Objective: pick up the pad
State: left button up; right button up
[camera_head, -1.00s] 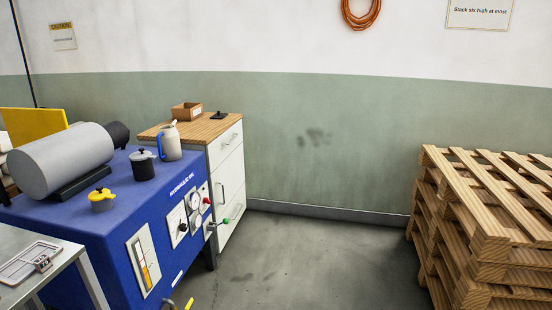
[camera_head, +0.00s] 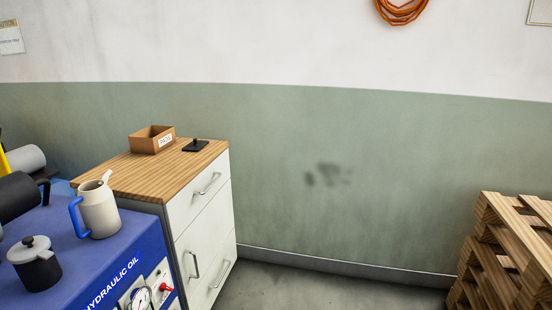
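A small flat black piece with a raised knob (camera_head: 195,146) lies on the wooden top of a white drawer cabinet, near its back right corner; it looks like the pad. An open brown box (camera_head: 143,145) with a white label stands just left of it, apart from it. The label is too small to read surely, and what is in the box is hidden. Neither of my grippers is in view.
The cabinet's wooden top (camera_head: 140,175) is clear in front. A blue hydraulic oil unit (camera_head: 110,265) adjoins it, bearing a cream jug (camera_head: 98,208) and a black pot (camera_head: 36,265). Wooden pallets (camera_head: 515,265) stand at the right. Floor between is free.

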aim_at(196, 146)
jog(key=i, duration=2.05)
